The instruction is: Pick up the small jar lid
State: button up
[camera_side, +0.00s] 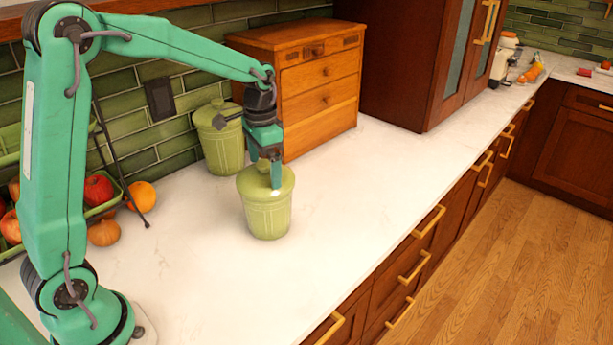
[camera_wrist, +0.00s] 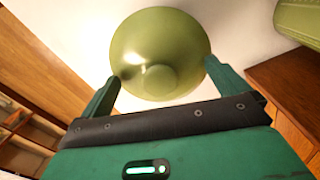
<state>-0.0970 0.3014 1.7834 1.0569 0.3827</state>
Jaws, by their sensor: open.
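The small green jar (camera_side: 267,217) stands upright on the white counter with its lid (camera_side: 257,183) on top. My gripper (camera_side: 276,181) points down just above the lid. In the wrist view the round green lid (camera_wrist: 160,40) is in front of my gripper (camera_wrist: 163,72), with its central knob (camera_wrist: 158,79) between the open fingers. The fingertips overlap the lid's edge on both sides in that view. I cannot tell whether they touch it. Nothing is held.
A taller green lidded jar (camera_side: 222,147) stands behind, against the tiled wall. A wooden drawer box (camera_side: 320,92) is close behind on the right. A fruit rack (camera_side: 104,207) and an orange (camera_side: 142,196) are at left. The counter (camera_side: 385,180) to the right is clear.

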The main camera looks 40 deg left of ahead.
jog(key=shift+f, duration=0.25)
dwell(0.3)
jog(key=c, duration=1.1)
jog(key=shift+f, duration=0.1)
jog(key=c, duration=0.4)
jog(key=shift+s, duration=0.1)
